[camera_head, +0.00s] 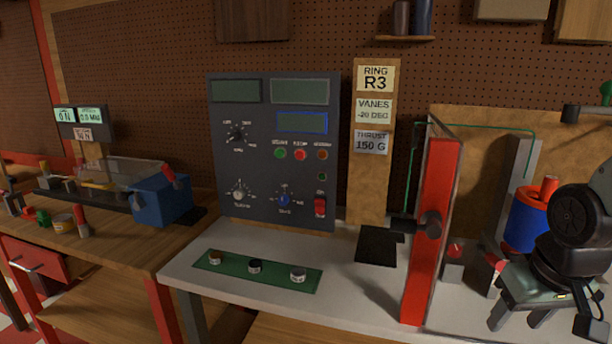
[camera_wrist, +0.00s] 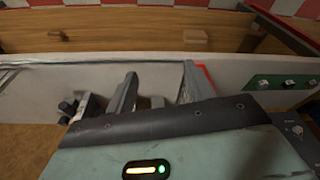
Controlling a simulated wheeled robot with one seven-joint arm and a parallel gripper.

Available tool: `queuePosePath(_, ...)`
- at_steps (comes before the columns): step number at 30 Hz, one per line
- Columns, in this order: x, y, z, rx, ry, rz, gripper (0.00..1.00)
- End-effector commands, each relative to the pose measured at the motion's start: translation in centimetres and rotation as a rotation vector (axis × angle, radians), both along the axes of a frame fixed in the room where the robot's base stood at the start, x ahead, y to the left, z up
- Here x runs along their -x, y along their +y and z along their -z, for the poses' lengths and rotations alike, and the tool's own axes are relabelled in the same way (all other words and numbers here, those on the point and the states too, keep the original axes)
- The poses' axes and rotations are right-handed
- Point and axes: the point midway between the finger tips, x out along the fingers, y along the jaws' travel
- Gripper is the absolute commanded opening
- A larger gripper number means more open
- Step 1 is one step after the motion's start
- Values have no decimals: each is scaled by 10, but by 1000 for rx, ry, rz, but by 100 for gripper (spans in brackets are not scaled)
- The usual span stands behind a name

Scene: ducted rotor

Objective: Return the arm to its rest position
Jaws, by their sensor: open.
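My arm is at the right edge in the head view, with its dark joints folded above the white bench. My gripper (camera_head: 520,321) hangs below them, low over the right part of the bench, with its grey fingers apart and nothing seen between them. The blue cylinder with a red top (camera_head: 526,220) stands just behind and left of my arm, partly hidden by it.
A red-edged upright panel (camera_head: 430,232) stands left of my gripper, beside a grey post (camera_head: 518,165). A green mat (camera_head: 258,270) holds three small round parts; it also shows in the wrist view (camera_wrist: 283,82). A dark control panel (camera_head: 272,150) stands behind. The front middle of the bench is clear.

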Motion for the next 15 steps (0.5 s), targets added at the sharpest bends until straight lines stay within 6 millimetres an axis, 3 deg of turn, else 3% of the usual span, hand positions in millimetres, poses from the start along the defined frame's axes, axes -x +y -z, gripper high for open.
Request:
queuePosePath(8,41,93,-7,-11,72,-291,53)
queuePosePath(15,106,165,-16,9,162,-579,53)
